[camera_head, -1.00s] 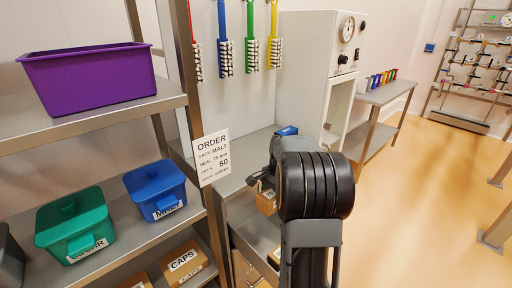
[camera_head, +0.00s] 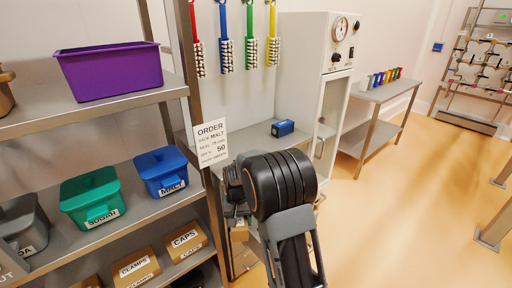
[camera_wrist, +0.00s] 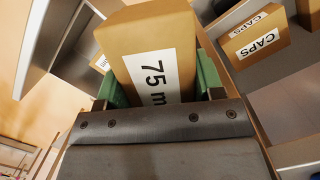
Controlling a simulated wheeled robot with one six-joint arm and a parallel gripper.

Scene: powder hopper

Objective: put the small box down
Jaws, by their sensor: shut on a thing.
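A small brown cardboard box (camera_wrist: 157,55) with a white label reading "75 m", the rest cut off, fills the middle of the wrist view. My gripper (camera_wrist: 160,88) is shut on it, with a green finger on each side. In the head view my arm hides most of the gripper. A bit of brown box (camera_head: 240,230) shows below my wrist there; I cannot tell whether it is the held one. What lies directly under the held box is hidden.
Boxes marked CAPS (camera_head: 186,240) and CLAMPS (camera_head: 136,269) stand on the left rack's lower shelf. Above are blue (camera_head: 161,172) and green (camera_head: 91,197) tubs and a purple bin (camera_head: 110,70). A blue device (camera_head: 283,128) sits on the bench beside a white cabinet (camera_head: 300,60).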

